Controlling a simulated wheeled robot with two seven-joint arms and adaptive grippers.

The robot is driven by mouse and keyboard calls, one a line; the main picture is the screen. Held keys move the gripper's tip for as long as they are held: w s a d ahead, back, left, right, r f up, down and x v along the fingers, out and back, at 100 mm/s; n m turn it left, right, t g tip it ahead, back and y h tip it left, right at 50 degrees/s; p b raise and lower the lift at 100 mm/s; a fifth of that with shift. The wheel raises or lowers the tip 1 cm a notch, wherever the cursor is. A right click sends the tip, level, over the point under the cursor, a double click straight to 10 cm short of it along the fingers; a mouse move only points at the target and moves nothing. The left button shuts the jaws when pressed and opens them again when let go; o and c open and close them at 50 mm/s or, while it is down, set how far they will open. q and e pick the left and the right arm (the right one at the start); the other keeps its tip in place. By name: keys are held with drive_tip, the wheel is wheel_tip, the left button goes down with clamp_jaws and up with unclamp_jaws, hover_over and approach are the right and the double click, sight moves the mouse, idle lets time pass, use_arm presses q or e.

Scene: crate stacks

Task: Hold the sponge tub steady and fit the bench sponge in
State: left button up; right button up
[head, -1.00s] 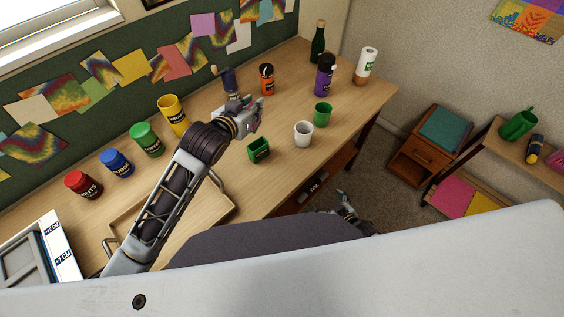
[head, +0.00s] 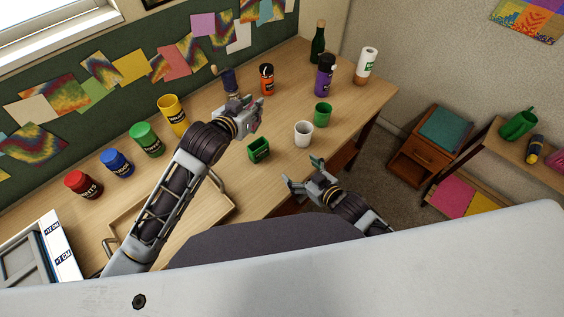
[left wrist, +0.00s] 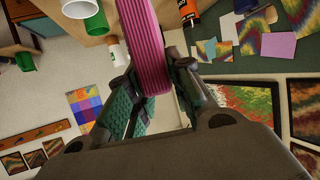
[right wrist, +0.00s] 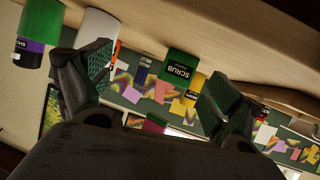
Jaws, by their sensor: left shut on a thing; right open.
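The sponge tub is a small green open box (head: 258,149) near the front edge of the desk. In the right wrist view the tub (right wrist: 181,66), labelled SCRUB, shows between the finger tips. My left gripper (head: 253,110) is above the desk, behind the tub. It is shut on a pink ribbed block, the bench sponge (left wrist: 143,40), which sticks out past the fingers in the left wrist view. My right gripper (head: 303,174) is open and empty off the desk's front edge, apart from the tub.
A white cup (head: 303,133) and a green cup (head: 323,114) stand right of the tub. Red (head: 83,184), blue (head: 117,162), green (head: 147,139) and yellow (head: 173,115) containers line the back. A wooden tray (head: 205,217) lies left of the tub.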

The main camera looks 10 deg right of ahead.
drive_tip(key=y, duration=0.1)
approach(261, 150)
drive_tip(key=s+d, duration=0.1)
drive_tip(key=d, duration=0.2)
drive_tip(key=shift+s+a+r+g, duration=0.15)
drive_tip(key=shift+a+r, duration=0.15)
drive_tip(key=shift+a, duration=0.15)
drive_tip(key=shift+a+r+g, duration=0.15)
drive_tip(key=shift+a+r, duration=0.1)
drive_tip(key=shift+a, duration=0.15)
drive_tip(key=shift+x, duration=6.05)
drive_tip(key=shift+r, duration=0.15)
drive_tip(key=shift+c, duration=0.3)
